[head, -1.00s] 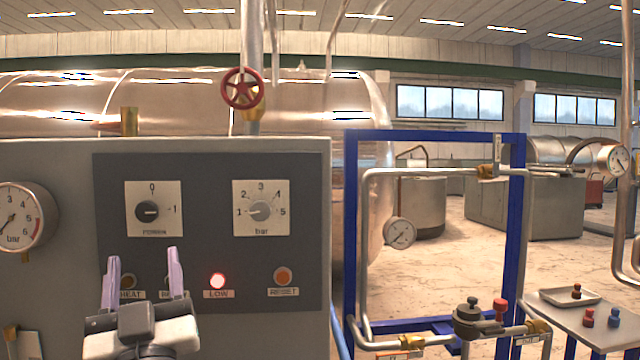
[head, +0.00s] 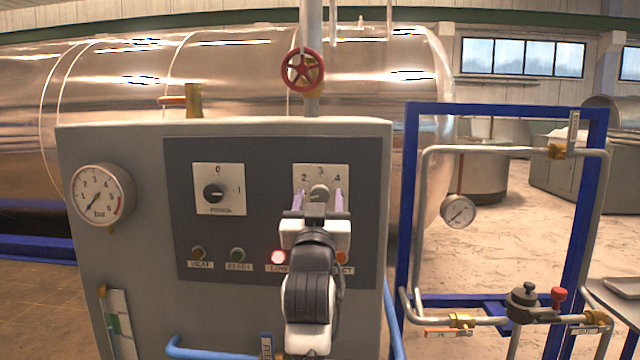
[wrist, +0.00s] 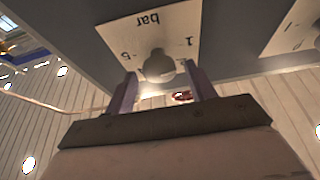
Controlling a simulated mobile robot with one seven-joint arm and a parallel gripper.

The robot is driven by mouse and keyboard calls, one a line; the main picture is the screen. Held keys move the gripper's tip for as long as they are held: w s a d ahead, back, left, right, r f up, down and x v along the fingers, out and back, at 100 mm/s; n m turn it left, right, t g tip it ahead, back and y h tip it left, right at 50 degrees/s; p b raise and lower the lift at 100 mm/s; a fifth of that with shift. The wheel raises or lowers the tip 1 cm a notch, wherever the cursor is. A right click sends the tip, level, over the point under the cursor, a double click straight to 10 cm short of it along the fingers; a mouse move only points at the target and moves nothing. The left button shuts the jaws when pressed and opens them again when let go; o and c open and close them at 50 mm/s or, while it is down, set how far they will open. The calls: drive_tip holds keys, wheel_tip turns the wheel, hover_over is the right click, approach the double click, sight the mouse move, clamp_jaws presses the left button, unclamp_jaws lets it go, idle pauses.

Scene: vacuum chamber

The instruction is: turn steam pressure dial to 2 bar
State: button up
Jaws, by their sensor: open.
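The steam pressure dial (head: 319,193) is a grey round knob on a white plate marked 1 to 5 and "bar". It also shows in the wrist view (wrist: 158,68), where the plate appears upside down. My gripper (head: 318,199) is open in front of the dial, with one purple finger on each side of the knob. In the wrist view my gripper (wrist: 161,86) also has its fingers apart, on either side of the knob; contact cannot be told. The pointer's present direction is not clear. My gripper hides the lower part of the plate in the head view.
The black power switch (head: 214,194) sits left of the dial. Below it are lamps, with the LOW lamp (head: 278,257) lit red. A pressure gauge (head: 102,194) is at the panel's left. A blue pipe frame (head: 409,200) stands to the right.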

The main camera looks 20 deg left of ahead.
drive_tip(key=shift+x, duration=1.2)
drive_tip(key=c, duration=0.9)
drive_tip(key=shift+m, duration=0.4)
drive_tip(key=m+h+b, duration=0.1)
drive_tip(key=m, duration=0.2)
drive_tip(key=m+h+b, duration=0.1)
drive_tip(key=m+h, duration=0.1)
drive_tip(key=m, duration=0.1)
drive_tip(key=shift+f+h, duration=0.15)
drive_tip(key=shift+h, duration=0.15)
drive_tip(key=m+h+b, duration=0.1)
drive_tip(key=m, duration=0.2)
drive_tip(key=m+h+b, duration=0.1)
drive_tip(key=m+h, duration=0.1)
drive_tip(key=m, duration=0.1)
drive_tip(key=shift+d+m+g, duration=0.1)
drive_tip(key=shift+m+g, duration=0.2)
drive_tip(key=shift+m, duration=0.3)
